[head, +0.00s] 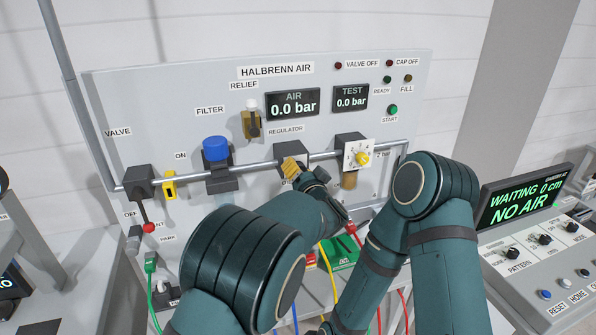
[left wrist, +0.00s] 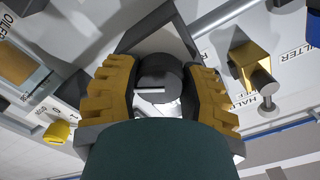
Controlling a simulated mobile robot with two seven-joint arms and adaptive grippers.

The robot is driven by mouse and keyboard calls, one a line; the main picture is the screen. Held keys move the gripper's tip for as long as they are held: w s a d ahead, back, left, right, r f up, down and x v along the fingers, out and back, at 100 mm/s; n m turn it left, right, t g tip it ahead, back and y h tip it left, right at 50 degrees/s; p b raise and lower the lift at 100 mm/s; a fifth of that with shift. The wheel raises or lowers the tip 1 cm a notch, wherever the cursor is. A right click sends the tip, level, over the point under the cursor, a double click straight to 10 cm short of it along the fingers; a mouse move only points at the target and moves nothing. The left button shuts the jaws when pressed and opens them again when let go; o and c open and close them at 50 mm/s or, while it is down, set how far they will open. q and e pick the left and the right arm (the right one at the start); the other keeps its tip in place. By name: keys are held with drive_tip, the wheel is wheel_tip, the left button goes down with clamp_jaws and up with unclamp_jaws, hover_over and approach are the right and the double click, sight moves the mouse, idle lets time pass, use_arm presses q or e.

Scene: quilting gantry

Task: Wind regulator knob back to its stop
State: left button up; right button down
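The regulator block (head: 290,150) sits on the pipe across the grey panel, under the REGULATOR label. In the left wrist view the regulator knob (left wrist: 160,77) is dark and round with a white mark. The yellow-padded fingers of my left gripper (left wrist: 160,92) flank it on both sides and appear closed against it. The AIR display (head: 293,104) reads 0.0 bar.
The blue-topped filter (head: 216,150) and brass relief valve (head: 251,122) are left of the regulator. A white dial with a yellow knob (head: 363,158) is close on the right. The red-ended valve lever (head: 148,227) hangs at left. Coloured hoses (head: 329,270) run below.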

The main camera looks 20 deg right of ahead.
use_arm(q)
drive_tip(key=shift+n, duration=0.4)
